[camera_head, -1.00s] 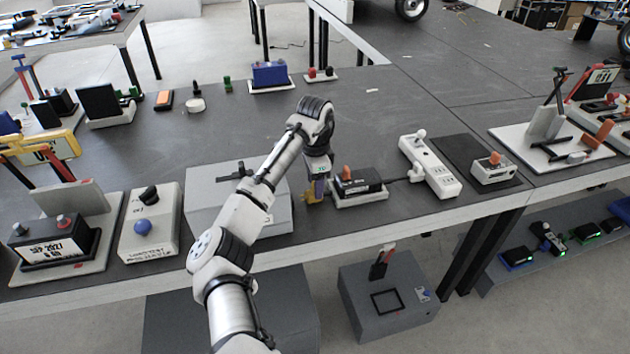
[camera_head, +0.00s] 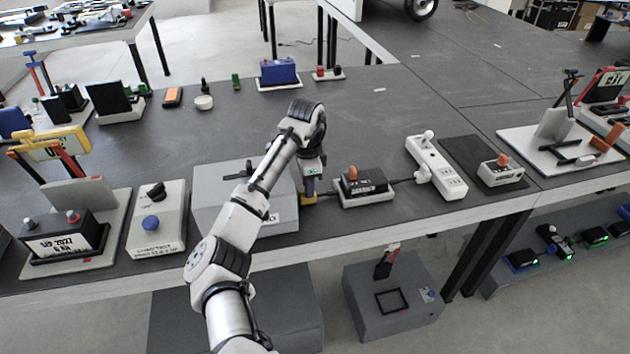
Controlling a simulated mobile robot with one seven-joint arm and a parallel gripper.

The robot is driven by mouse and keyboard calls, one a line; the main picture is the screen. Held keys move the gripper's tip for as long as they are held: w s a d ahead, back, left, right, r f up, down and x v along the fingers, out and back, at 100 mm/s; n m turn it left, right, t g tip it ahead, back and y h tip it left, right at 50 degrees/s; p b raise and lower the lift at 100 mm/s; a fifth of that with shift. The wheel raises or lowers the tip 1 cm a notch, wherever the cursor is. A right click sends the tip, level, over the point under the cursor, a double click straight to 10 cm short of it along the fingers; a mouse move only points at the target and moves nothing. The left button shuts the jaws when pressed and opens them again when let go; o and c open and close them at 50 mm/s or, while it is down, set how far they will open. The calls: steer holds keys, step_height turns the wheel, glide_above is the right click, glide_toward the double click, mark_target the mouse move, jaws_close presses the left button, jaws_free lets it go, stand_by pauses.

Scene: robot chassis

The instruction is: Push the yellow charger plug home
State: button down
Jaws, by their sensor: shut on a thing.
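My gripper (camera_head: 309,181) is shut at the right side of a low grey box, with its fingers pointing down. The yellow charger plug (camera_head: 309,199) shows as a small yellow piece at its fingertips, close to the box's right side. My wrist and fingers hide much of the plug. I cannot tell whether it touches the box or sits in a socket. The grey box (camera_head: 213,208) stands on the bench, partly behind my arm.
A black unit with an orange knob (camera_head: 352,173) sits right of my gripper on a pale base. A cable runs from it to a white power strip (camera_head: 450,183). A switch box with a blue button (camera_head: 151,223) stands left.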

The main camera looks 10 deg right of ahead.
steer(key=shift+a, duration=0.15)
steer(key=c, duration=1)
jaws_free()
steer(key=shift+a, duration=0.15)
steer(key=shift+c, duration=0.2)
steer(key=shift+r, duration=0.3)
step_height(320, 180, up, 13)
steer(key=shift+r, duration=0.1)
